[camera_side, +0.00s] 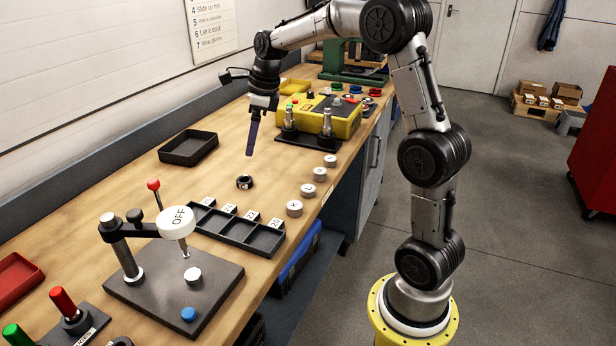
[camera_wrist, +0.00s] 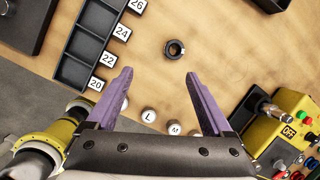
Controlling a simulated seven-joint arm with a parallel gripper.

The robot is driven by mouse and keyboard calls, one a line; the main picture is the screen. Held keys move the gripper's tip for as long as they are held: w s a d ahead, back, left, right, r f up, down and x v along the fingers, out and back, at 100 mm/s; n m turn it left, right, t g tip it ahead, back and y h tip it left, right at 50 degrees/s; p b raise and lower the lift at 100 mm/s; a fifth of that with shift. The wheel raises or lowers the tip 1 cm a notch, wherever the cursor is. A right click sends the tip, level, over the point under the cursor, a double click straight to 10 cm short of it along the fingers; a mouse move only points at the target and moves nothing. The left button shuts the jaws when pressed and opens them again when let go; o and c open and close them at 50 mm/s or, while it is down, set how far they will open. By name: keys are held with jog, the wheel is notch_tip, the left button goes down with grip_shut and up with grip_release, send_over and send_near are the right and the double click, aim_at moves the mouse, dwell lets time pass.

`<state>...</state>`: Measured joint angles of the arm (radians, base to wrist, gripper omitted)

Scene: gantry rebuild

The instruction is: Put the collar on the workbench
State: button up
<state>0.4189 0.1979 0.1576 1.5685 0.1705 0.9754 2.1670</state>
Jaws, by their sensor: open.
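The collar (camera_side: 244,182) is a small dark ring lying flat on the wooden workbench (camera_side: 272,158). In the wrist view the collar (camera_wrist: 175,48) lies beyond my fingertips, roughly centred between them, with bare wood around it. My gripper (camera_side: 250,152) hangs above the bench, behind the collar in the side view, with its purple fingers pointing down. In the wrist view my gripper (camera_wrist: 160,75) has its two purple fingers spread wide apart with nothing between them.
A black divided tray (camera_side: 238,230) with number tags stands in front of the collar. Several round lettered buttons (camera_side: 307,190) line the bench's right side. A yellow control box (camera_side: 335,115) stands behind. An empty black tray (camera_side: 188,147) lies left. Bare wood surrounds the collar.

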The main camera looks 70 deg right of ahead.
jog(key=s+a+r+n+t, duration=0.1)
jog(key=s+a+r+n, duration=0.4)
jog(key=s+a+n, duration=0.75)
jog(key=s+a+f+n, duration=0.1)
jog(key=s+f+n, duration=0.1)
jog(key=s+n, duration=0.5)
jog(key=s+a+f+n+t, duration=0.1)
jog(key=s+a+n, duration=0.1)
jog(key=s+n, duration=0.5)
jog(key=n, duration=0.4)
jog(key=shift+s+a+f, duration=0.25)
jog(key=shift+s+f, duration=0.1)
jog(key=shift+f, duration=0.05)
